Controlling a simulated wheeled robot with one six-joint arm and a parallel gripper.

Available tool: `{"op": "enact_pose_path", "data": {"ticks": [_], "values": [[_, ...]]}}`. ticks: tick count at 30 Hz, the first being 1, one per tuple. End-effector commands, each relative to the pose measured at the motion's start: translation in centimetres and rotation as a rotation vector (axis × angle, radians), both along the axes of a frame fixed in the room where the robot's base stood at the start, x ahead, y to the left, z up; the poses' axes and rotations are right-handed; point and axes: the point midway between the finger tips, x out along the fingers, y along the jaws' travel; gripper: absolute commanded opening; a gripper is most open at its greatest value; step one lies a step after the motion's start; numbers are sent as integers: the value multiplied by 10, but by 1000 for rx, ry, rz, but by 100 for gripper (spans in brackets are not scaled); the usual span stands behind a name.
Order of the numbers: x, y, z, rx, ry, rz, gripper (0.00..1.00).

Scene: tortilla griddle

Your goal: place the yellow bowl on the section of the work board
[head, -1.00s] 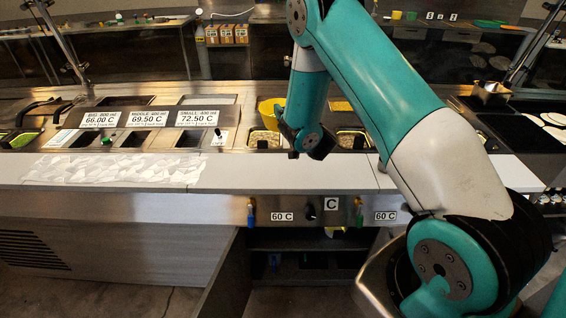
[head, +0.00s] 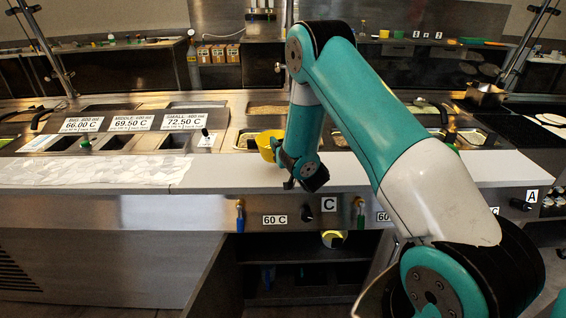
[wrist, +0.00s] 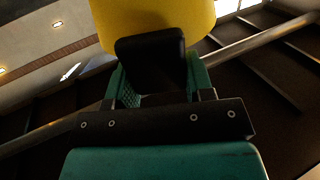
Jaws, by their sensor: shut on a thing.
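The yellow bowl (head: 267,145) is held at my gripper (head: 281,155), in front of the food wells and above the near edge of the counter. In the wrist view the bowl (wrist: 160,22) fills the top middle, just beyond the dark fingers of my gripper (wrist: 152,60), which are shut on it. The white work board (head: 225,174) runs along the front of the counter. Part of it is hidden behind my arm. The bowl's inside does not show.
Crumpled white sheets (head: 95,172) cover the left part of the board. Temperature signs (head: 132,123) and recessed wells stand behind it. The bare white strip left of my gripper is clear. A metal container (head: 485,95) stands at the far right.

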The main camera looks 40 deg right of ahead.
Motion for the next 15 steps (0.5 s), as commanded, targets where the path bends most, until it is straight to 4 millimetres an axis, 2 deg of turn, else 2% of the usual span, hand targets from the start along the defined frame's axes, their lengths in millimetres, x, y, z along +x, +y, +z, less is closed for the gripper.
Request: {"op": "enact_pose_path", "data": {"ticks": [3, 6, 15], "values": [[0, 0, -22, 1, 2, -1, 16], [0, -1, -35, 2, 2, -1, 16], [0, 0, -40, 0, 0, 0, 16]]}}
